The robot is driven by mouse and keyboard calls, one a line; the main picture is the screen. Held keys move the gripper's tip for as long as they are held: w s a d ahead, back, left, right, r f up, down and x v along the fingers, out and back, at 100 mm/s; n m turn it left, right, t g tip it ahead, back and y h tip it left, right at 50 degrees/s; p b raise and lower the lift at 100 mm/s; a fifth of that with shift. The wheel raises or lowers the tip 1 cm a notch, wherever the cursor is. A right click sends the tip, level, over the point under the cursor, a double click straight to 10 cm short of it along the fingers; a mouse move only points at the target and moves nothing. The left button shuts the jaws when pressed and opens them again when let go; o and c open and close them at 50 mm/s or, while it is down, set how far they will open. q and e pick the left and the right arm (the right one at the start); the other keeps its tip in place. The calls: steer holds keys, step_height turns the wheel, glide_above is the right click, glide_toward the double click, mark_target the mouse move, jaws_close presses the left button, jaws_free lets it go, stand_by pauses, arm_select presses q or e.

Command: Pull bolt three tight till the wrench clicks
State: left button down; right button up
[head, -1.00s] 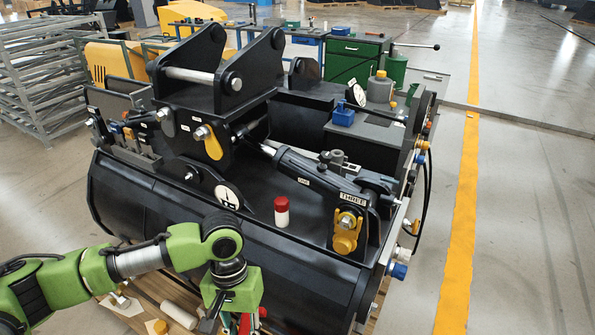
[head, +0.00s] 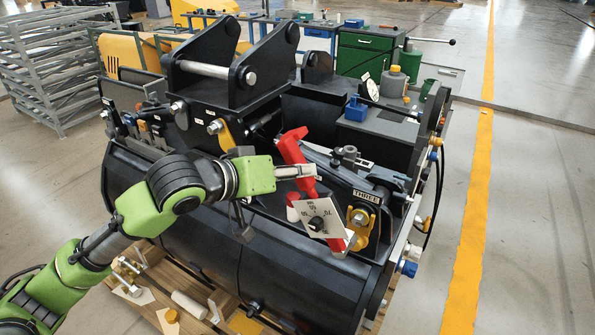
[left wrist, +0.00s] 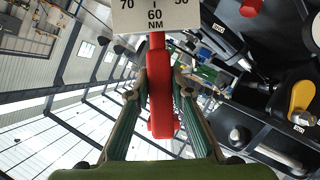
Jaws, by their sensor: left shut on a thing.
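In the left wrist view the red handle (left wrist: 161,112) lies between the two fingers. The wrench's white scale plate (head: 318,214) has a dark knob on it and shows 60 NM in the left wrist view (left wrist: 155,17). Bolt three (head: 359,217), by the THREE label (head: 364,196), sits on a yellow part just right of the plate. I cannot tell whether the wrench touches it. My right gripper is out of view.
The big black bucket (head: 200,240) stands on a wooden pallet (head: 165,277) with loose parts on its front edge. Hoses and coloured couplers (head: 408,268) line its right side. The floor to the right is clear, with a yellow stripe (head: 470,220).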

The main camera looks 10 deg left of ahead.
arm_select(q)
steer(key=shift+r, duration=0.1)
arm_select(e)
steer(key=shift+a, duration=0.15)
arm_select(q)
steer(key=shift+r+p, duration=0.15)
steer(key=shift+p, duration=0.4)
steer(key=shift+w+d, duration=0.1)
steer(key=shift+w, duration=0.1)
steer(key=shift+w+d+p, duration=0.2)
steer(key=shift+w+p, duration=0.5)
steer(key=shift+w+d+p, duration=0.2)
steer(key=shift+w, duration=0.3)
steer(key=shift+w+d+p, duration=0.15)
steer(key=shift+w, duration=0.3)
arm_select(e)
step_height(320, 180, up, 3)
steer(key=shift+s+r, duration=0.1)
